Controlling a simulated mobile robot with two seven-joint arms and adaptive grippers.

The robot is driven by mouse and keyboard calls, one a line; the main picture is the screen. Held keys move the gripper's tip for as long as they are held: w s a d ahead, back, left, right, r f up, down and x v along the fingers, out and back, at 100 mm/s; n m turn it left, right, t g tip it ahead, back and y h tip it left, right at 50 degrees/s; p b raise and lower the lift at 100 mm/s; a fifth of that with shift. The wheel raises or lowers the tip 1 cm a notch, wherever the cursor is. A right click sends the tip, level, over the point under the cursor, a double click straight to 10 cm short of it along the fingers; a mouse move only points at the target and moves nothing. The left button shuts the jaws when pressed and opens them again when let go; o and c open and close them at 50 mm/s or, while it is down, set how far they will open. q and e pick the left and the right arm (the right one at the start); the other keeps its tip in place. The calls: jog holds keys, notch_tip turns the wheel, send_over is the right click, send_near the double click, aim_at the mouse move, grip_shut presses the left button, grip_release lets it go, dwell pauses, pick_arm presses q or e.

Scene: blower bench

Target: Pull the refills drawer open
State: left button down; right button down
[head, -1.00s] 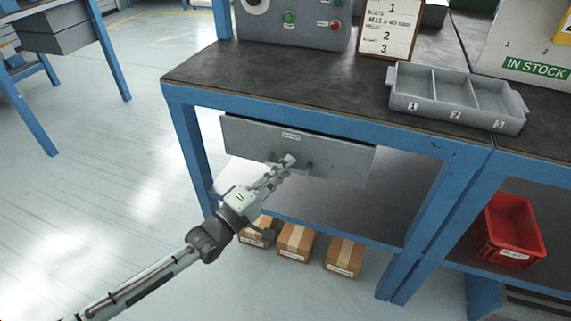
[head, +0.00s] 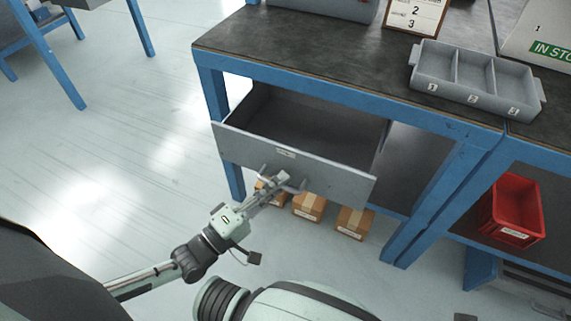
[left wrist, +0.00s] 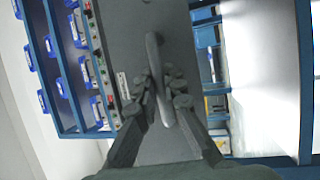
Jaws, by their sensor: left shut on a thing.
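The refills drawer (head: 330,178) is a grey drawer under the bench's dark top, with a small label on its front. It stands well out from the bench in the head view, and its visible inside looks empty. My left gripper (head: 275,184) is at the middle of the drawer front. It is shut on the drawer's handle, and the gripper partly hides that handle in the head view. In the left wrist view the grey bar handle (left wrist: 154,50) runs between the fingers of the left gripper (left wrist: 160,90). My right gripper is not in view.
A grey three-compartment tray (head: 475,80) stands on the bench top (head: 300,50). Several cardboard boxes (head: 309,207) sit low beneath the drawer. A red crate (head: 512,210) is on the lower shelf at right.

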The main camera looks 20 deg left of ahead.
pick_arm(q)
jog(key=shift+s, duration=0.35)
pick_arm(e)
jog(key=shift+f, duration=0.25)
pick_arm(q)
jog(key=c, duration=1.9)
grip_release()
